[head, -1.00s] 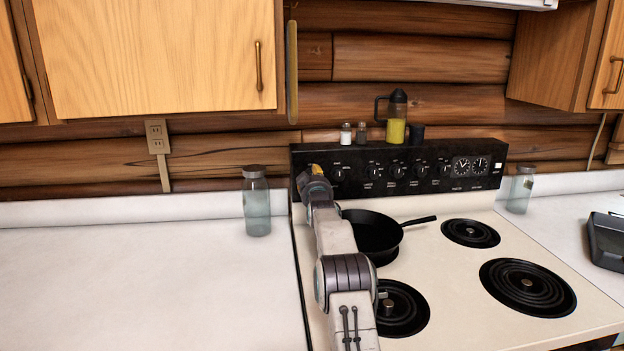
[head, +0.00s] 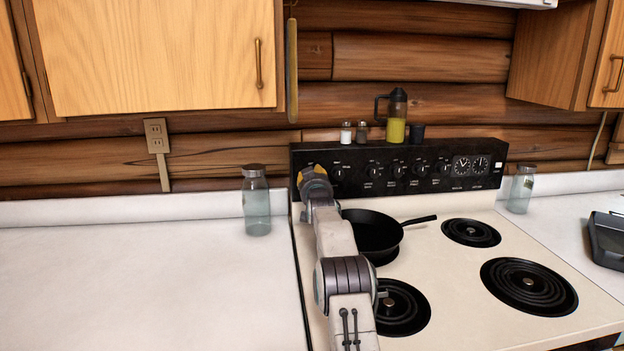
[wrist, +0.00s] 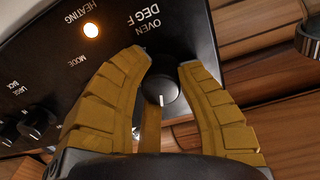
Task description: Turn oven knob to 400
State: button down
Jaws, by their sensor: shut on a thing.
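The oven knob (wrist: 160,88) is a small black round knob under the "OVEN DEG F" lettering, which shows rotated in the wrist view. A short white mark shows on its face; I cannot read any number beside it. My gripper (wrist: 163,68) has its yellow fingers on both sides of the knob, shut on it. In the head view my gripper (head: 314,180) is at the left end of the black stove panel (head: 440,158) and hides the knob. The orange-white heating light (wrist: 91,31) is lit.
A black frying pan (head: 372,232) sits on a burner close right of my arm. A glass jar (head: 257,205) stands on the left counter (head: 150,270).

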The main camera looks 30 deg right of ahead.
jog(key=m, duration=0.4)
jog(key=shift+w+a+f+m, duration=0.1)
jog(key=shift+f+m, duration=0.15)
jog(key=shift+m, duration=0.05)
jog(key=shift+a+m+y+p, duration=0.1)
jog(key=shift+m+y+p, duration=0.2)
jog(key=shift+m, duration=1.6)
jog(key=shift+w, duration=0.1)
jog(key=c, duration=1.1)
grip_release()
jog(key=shift+w+a, duration=0.1)
jog(key=shift+a, duration=0.05)
jog(key=shift+o, duration=1.3)
jog(key=shift+r, duration=0.25)
jog(key=shift+s, duration=0.2)
